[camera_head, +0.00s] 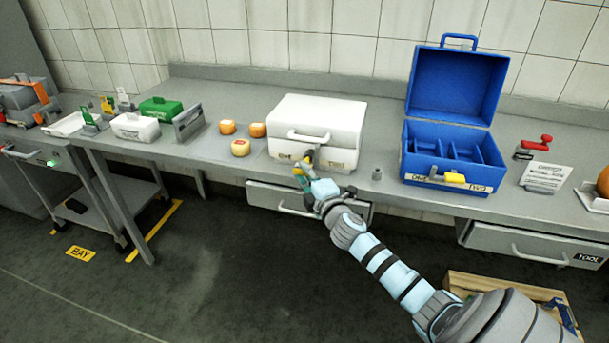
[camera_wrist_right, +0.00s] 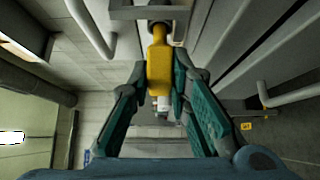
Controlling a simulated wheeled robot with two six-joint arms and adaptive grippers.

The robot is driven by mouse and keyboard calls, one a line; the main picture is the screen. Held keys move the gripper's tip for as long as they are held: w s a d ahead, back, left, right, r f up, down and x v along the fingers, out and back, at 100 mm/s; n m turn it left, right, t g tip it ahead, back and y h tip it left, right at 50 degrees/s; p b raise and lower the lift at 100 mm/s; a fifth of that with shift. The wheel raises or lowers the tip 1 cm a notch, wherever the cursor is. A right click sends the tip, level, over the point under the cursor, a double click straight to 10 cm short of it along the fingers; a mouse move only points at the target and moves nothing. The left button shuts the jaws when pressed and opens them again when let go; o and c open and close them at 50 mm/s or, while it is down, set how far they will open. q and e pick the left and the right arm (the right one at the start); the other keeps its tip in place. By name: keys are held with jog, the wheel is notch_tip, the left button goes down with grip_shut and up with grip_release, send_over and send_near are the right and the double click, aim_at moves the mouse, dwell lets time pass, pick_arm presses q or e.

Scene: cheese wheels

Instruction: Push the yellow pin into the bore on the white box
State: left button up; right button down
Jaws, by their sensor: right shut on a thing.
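The white box (camera_head: 318,125) stands on the bench with its lid down and a white handle on its front. My right gripper (camera_head: 302,174) is at the lower front of the box. It is shut on the yellow pin (camera_wrist_right: 159,62), which lies between its teal fingers (camera_wrist_right: 160,85) in the right wrist view. The far end of the pin meets a grey bracket (camera_wrist_right: 150,12) on the box front. I cannot tell how deep the pin sits, and the bore is hidden. My left gripper is not in view.
The open blue box (camera_head: 450,190) stands to the right, with another yellow pin (camera_head: 455,178) at its front. A small grey cylinder (camera_head: 377,173) stands between the boxes. Several orange cheese wheels (camera_head: 241,147) lie left of the white box. A drawer (camera_head: 285,201) is below.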

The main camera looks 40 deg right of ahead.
jog(key=shift+w+d, duration=0.65)
jog(key=shift+d, duration=0.3)
jog(key=c, duration=1.4)
grip_release()
jog(key=v, duration=1.2)
jog(key=shift+s, duration=0.1)
